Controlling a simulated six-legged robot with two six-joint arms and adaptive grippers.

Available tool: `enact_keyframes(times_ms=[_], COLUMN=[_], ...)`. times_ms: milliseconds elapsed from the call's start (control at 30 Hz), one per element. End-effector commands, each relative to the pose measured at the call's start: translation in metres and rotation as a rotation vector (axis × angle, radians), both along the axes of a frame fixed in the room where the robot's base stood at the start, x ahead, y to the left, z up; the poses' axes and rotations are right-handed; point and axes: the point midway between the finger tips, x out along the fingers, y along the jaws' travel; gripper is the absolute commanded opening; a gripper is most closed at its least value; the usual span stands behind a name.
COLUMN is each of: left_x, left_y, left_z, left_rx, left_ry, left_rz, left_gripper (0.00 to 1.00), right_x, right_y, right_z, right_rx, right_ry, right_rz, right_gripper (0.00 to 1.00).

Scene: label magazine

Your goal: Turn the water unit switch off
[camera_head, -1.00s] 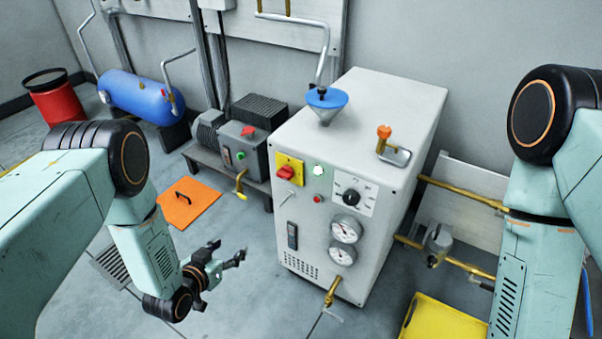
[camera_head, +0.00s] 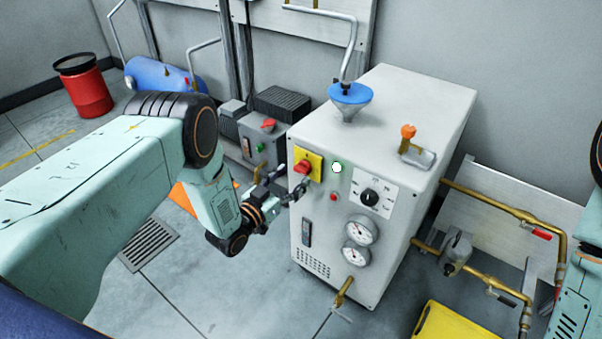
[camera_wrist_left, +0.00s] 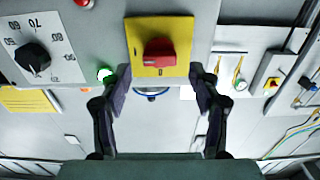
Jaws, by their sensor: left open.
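The white water unit (camera_head: 345,130) stands mid-view. Its red rotary switch (camera_head: 303,167) sits on a yellow plate (camera_head: 316,167) on the front panel; a lit green lamp (camera_head: 337,168) is right of it. My left gripper (camera_head: 285,184) is just in front of and slightly below the switch. In the left wrist view the red switch (camera_wrist_left: 159,52) lies ahead, between the open fingers (camera_wrist_left: 154,95) and beyond their tips. The fingers look apart from it and hold nothing. The green lamp (camera_wrist_left: 106,74) shows at left. My right gripper is out of frame.
A black dial (camera_head: 369,198), red button (camera_head: 333,196) and two gauges (camera_head: 358,240) share the panel. A blue funnel (camera_head: 351,94) and orange-handled valve (camera_head: 408,135) are on top. A grey pump unit (camera_head: 262,140) stands close on the left. Brass pipes run at right.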

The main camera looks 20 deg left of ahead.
Motion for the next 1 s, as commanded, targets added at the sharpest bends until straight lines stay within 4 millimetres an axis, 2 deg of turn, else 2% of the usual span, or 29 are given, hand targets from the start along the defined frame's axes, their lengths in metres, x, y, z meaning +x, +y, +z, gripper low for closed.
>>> enact_keyframes(times_ms=[100,233,600,1000], left_x=[0.018,0.03,0.037,0.036], left_y=[-0.007,-0.012,-0.015,-0.015], left_z=[-0.001,-0.001,0.0,0.0], left_rx=[0.0,0.0,-0.001,-0.001], left_ry=[-0.003,-0.001,0.001,0.001], left_rz=[-0.002,-0.002,-0.003,-0.003], left_gripper=[0.62,0.62,0.62,0.28], right_x=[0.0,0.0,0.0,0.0], right_y=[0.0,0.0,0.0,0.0], right_z=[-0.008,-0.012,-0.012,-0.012], right_rx=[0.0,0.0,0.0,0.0], right_ry=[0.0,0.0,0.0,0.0], right_rz=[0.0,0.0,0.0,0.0], right_gripper=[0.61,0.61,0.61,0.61])
